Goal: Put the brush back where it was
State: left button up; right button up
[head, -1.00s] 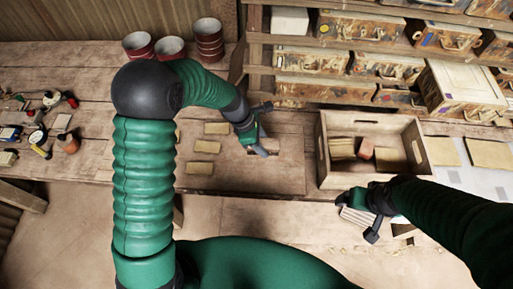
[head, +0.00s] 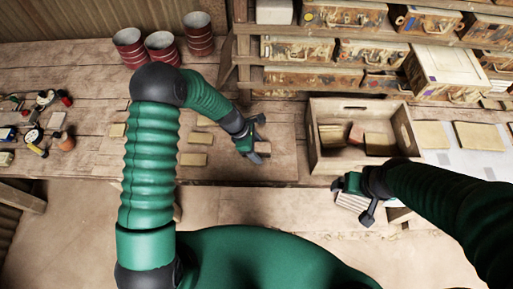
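I cannot make out the brush for sure. My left gripper (head: 259,139) is low over a wooden board (head: 284,160) on the bench, with its two fingers spread apart. A small reddish-brown block (head: 264,147) shows beside or between them; I see no brush in the fingers. My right gripper (head: 352,200) is at the bench's front edge, below the crate. Its fingers lie on either side of a pale, striped thing (head: 350,203); whether they grip it is not clear.
A wooden crate (head: 312,150) with several tiles stands right of the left gripper. Tan tiles (head: 193,159) lie left of it. Small tools and pots (head: 65,142) are at far left, red tins (head: 163,47) at the back. Shelves of worn cases (head: 290,78) stand behind the crate.

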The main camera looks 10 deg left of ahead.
pick_arm(q)
jog(key=shift+w+d+r, duration=0.1)
jog(key=shift+w+d, duration=0.05)
jog(key=shift+d, duration=0.85)
jog(key=shift+a+r, duration=0.15)
jog(key=shift+r, duration=0.15)
jog(key=v, duration=0.3)
jog(key=a+v, duration=0.1)
jog(key=v, duration=0.3)
jog(key=b+v, duration=0.1)
jog(key=v, duration=0.3)
jog(key=shift+a+f, duration=0.2)
jog(key=shift+a, duration=0.05)
jog(key=s+a+r+m+t+y, duration=0.1)
jog(key=s+a+r+m+y, duration=0.1)
jog(key=s+m, duration=0.5)
jog(key=s+a+r+m+y, duration=0.1)
jog(key=s+r+m, duration=0.4)
jog(key=m, duration=0.8)
jog(key=s+y, duration=0.1)
jog(key=s, duration=0.2)
jog(key=shift+s+a+t+y, duration=0.2)
jog(key=shift+a+t+y, duration=0.1)
jog(key=shift+a+t, duration=0.1)
pick_arm(e)
jog(key=shift+d+f, duration=0.6)
jog(key=shift+d, duration=0.3)
